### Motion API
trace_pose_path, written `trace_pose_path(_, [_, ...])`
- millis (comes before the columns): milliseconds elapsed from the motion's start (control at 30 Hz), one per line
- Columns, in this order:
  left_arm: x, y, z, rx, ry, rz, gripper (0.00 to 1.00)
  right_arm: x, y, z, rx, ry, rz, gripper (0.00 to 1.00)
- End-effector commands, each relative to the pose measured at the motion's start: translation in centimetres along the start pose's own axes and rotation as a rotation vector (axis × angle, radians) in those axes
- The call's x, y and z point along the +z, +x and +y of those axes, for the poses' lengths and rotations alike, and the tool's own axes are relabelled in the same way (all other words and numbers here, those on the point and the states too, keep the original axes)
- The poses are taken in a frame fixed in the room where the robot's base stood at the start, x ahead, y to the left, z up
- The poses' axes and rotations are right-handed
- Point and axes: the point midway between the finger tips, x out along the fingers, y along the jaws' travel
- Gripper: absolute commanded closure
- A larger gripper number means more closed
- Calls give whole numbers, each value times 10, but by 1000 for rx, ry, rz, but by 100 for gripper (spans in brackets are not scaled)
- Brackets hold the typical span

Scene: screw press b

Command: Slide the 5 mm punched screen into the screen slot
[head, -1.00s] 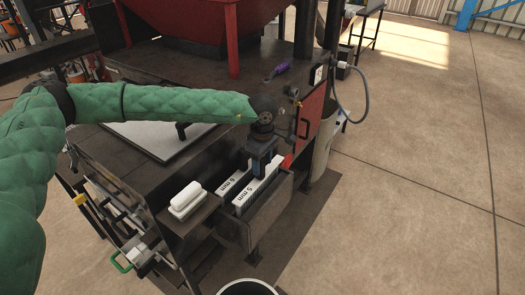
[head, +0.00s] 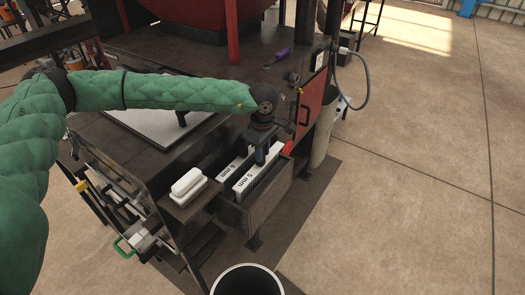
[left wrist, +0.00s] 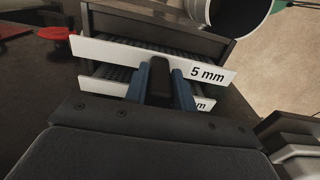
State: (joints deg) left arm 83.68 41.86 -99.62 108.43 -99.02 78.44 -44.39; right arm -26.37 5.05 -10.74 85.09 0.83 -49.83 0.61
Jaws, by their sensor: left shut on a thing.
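The 5 mm punched screen (head: 249,182) stands in a dark open box at the press's front corner, its white labelled edge up. Its edge also shows in the left wrist view (left wrist: 207,71). My left gripper (head: 261,157) points down over it; in the left wrist view its blue fingers (left wrist: 163,88) are shut on a dark grip part at this screen. The screen is still in the box. A second screen with a white edge (head: 229,169) stands beside it on the left. I cannot make out the screen slot for certain. My right gripper is not in view.
The box wall (head: 268,196) surrounds the screens. White blocks (head: 187,186) lie on a ledge to the left. A round bucket (head: 247,280) stands on the floor in front. A red panel (head: 310,106) and a purple-handled tool (head: 278,56) are behind. The floor at right is clear.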

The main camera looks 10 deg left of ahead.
Motion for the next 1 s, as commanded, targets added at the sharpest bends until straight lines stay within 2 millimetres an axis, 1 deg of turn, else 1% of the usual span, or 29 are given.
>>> trace_pose_path(167, [0,-8,0,2,0,-1,100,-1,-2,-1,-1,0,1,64])
trace_pose_path(1000, [0,-74,0,1,0,0,100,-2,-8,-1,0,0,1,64])
